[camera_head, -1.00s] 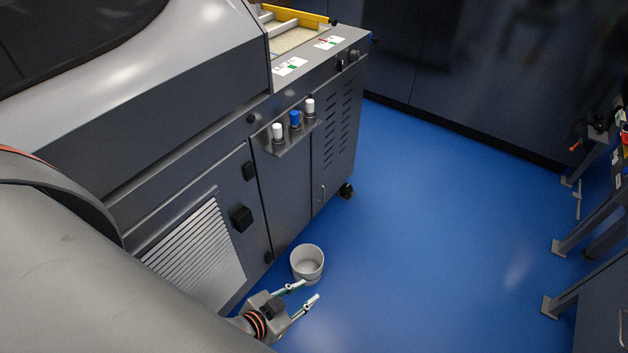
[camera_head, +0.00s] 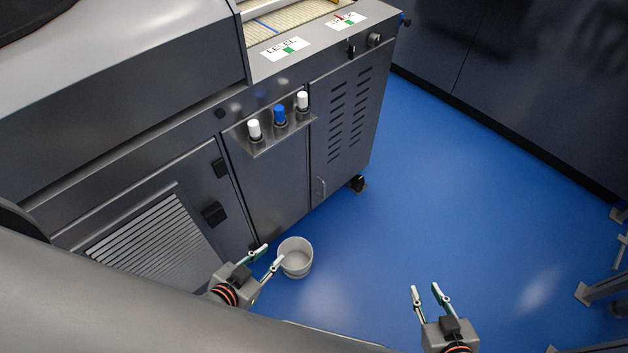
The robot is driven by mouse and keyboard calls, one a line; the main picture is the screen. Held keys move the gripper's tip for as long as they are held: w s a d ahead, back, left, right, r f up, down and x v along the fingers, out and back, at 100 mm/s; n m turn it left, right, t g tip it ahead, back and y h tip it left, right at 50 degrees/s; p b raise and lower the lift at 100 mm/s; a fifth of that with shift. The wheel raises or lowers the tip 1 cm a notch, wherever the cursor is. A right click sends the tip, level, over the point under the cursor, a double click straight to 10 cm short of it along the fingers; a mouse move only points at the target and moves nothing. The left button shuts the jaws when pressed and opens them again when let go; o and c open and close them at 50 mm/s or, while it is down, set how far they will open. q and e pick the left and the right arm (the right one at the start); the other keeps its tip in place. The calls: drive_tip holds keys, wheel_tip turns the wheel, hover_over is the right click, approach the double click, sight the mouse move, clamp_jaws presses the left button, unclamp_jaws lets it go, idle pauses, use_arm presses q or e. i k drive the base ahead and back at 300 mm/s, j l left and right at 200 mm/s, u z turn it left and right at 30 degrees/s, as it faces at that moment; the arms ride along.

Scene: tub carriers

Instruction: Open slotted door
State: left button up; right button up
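The slotted door (camera_head: 347,128) is the dark grey panel with rows of slots at the right end of the machine front. It looks closed, with a thin handle (camera_head: 320,188) at its lower left. My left gripper (camera_head: 271,257) is open and empty, low in front of the machine, beside the grey bucket and left of and below the door. My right gripper (camera_head: 427,291) is open and empty over the blue floor, below and to the right of the door and apart from it.
A grey bucket (camera_head: 295,262) stands on the floor before the machine. A small shelf with white and blue capped bottles (camera_head: 279,115) juts out left of the door. A caster (camera_head: 357,183) sits under the corner. The blue floor (camera_head: 450,190) to the right is clear.

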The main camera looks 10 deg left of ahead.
sight(347, 99)
drive_tip(key=i+l+u, duration=0.2)
drive_tip(key=l, duration=0.2)
drive_tip(key=i+l+u, duration=0.2)
drive_tip(key=l, duration=0.2)
drive_tip(key=i+l+u, duration=0.15)
drive_tip(key=l, duration=0.3)
drive_tip(key=l+u, duration=0.2)
drive_tip(key=l, duration=0.25)
drive_tip(key=i, duration=0.05)
